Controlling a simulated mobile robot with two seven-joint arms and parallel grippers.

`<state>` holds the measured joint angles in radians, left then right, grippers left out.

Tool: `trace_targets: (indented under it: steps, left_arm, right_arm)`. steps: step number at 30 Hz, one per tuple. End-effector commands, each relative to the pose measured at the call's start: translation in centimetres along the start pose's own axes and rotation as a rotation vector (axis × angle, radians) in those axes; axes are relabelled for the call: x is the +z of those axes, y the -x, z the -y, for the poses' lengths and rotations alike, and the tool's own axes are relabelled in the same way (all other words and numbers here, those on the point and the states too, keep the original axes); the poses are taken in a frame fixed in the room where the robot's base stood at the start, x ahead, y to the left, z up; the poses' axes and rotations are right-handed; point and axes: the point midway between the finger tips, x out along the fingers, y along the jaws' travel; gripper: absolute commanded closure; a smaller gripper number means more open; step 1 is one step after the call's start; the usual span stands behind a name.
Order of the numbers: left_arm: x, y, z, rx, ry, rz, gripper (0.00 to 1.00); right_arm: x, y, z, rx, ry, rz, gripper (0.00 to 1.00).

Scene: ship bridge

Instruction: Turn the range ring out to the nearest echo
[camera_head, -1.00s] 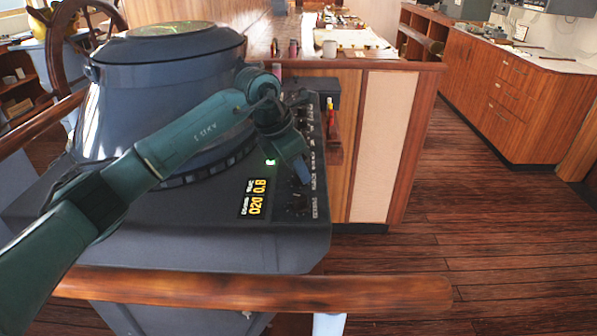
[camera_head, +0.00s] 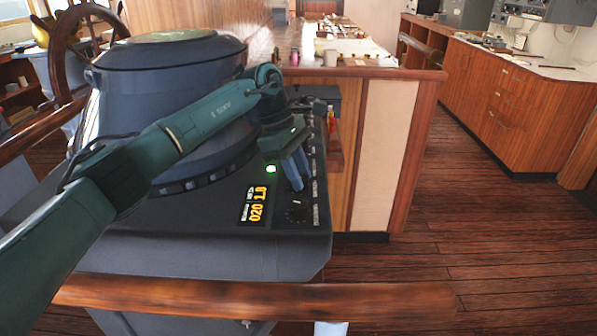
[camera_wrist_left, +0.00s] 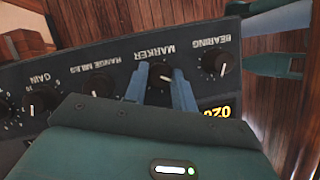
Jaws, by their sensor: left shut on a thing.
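The radar console's sloped control panel (camera_head: 225,228) carries a row of black knobs. In the left wrist view the marker knob (camera_wrist_left: 161,73) sits between the blue fingers of my left gripper (camera_wrist_left: 160,78), which is shut on it. The left gripper also shows in the head view (camera_head: 296,180), reaching down onto the panel. The yellow readout (camera_head: 256,205) shows 020 and what looks like 1.8. The round radar screen (camera_head: 175,36) tops the grey housing; its ring and echoes are too small to tell.
The bearing knob (camera_wrist_left: 220,64) and the range miles knob (camera_wrist_left: 98,86) flank the marker knob, with the gain knob (camera_wrist_left: 33,103) farther left in the wrist view. A wooden handrail (camera_head: 250,298) runs in front of the console. A wooden cabinet (camera_head: 385,150) stands right behind it.

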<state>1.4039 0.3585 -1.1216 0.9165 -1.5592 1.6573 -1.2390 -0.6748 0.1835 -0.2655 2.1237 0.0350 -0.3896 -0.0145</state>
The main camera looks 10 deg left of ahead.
Motion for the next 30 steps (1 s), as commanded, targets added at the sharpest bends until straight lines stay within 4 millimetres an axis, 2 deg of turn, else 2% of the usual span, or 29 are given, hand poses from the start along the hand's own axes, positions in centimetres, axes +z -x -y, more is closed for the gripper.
trace_targets:
  steps: [12, 26, 27, 30]
  left_arm:
    - [0.04, 0.09, -0.15, -0.053, -0.139, -0.001, 0.96]
    - [0.04, 0.06, -0.13, -0.058, -0.148, -0.001, 0.96]
    - [0.04, 0.06, -0.13, -0.058, -0.148, -0.001, 0.71]
    - [0.03, 0.05, -0.13, -0.059, -0.148, -0.001, 0.63]
  right_arm:
    - [-0.13, -0.08, -0.09, 0.002, 0.003, -0.001, 0.64]
    - [-0.15, -0.09, -0.01, 0.001, 0.004, -0.001, 0.64]
    - [-0.16, -0.09, 0.01, 0.0, 0.004, -0.001, 0.64]
    - [-0.16, -0.09, 0.03, 0.0, 0.003, -0.002, 0.64]
